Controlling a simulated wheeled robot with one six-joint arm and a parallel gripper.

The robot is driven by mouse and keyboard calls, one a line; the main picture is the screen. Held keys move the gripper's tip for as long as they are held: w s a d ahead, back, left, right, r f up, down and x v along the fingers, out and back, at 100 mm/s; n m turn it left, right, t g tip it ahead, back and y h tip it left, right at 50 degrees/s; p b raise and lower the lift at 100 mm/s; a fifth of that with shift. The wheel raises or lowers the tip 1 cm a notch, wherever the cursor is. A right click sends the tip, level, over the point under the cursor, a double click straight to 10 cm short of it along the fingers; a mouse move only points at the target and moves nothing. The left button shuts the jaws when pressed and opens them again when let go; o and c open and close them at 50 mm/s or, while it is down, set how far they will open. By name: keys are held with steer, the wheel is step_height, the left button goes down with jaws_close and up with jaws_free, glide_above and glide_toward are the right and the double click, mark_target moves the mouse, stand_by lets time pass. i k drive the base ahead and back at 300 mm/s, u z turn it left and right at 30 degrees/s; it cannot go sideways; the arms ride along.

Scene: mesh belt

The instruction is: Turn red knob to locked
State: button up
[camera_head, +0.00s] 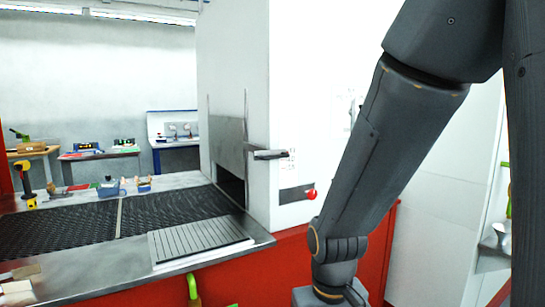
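The red knob (311,194) sits at the right end of a dark strip (293,194) on the white machine housing, just above the red base. My arm hangs down on the right side of the view, with its lower joints to the right of and below the knob. The arm does not cover the knob. My gripper is out of view below the bottom edge. The knob is too small to tell which position it is turned to.
A dark handle (268,154) juts from the housing, left of and above the knob. The black mesh belt (70,226) runs left, with a ribbed plate (200,238) in front. Tools, including a yellow drill (24,178), lie along its far side. The red base (255,275) stands below.

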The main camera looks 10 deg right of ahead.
mark_target(312, 194)
steer(key=z, duration=0.55)
steer(key=k, duration=0.65)
steer(key=z, duration=0.6)
steer(key=i, duration=1.25)
steer(key=u, duration=0.6)
